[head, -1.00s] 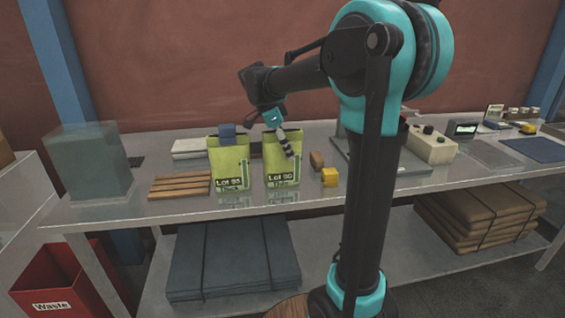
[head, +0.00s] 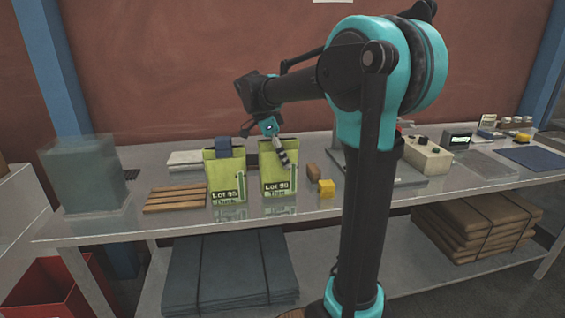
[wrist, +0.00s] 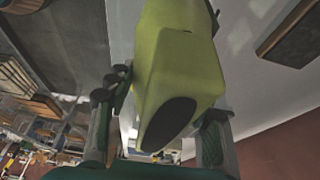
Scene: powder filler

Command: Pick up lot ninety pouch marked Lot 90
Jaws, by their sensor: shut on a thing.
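The Lot 90 pouch (head: 271,176) is yellow-green with a dark label band and stands upright over the bench, right of the similar Lot 95 pouch (head: 225,180). My gripper (head: 283,151) is at its upper right part and is shut on it. In the wrist view the yellow-green pouch (wrist: 175,65) fills the space between the fingers of my gripper (wrist: 163,100), one on each side. Its base looks slightly higher than the Lot 95 pouch's base, but I cannot tell clearly whether it is off the bench.
The Lot 95 pouch has a blue-grey piece (head: 224,141) at its top. A wooden slatted rack (head: 176,197) lies to the left. A brown block (head: 313,171) and a yellow block (head: 326,188) sit close on the right. A clear box (head: 90,175) stands far left.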

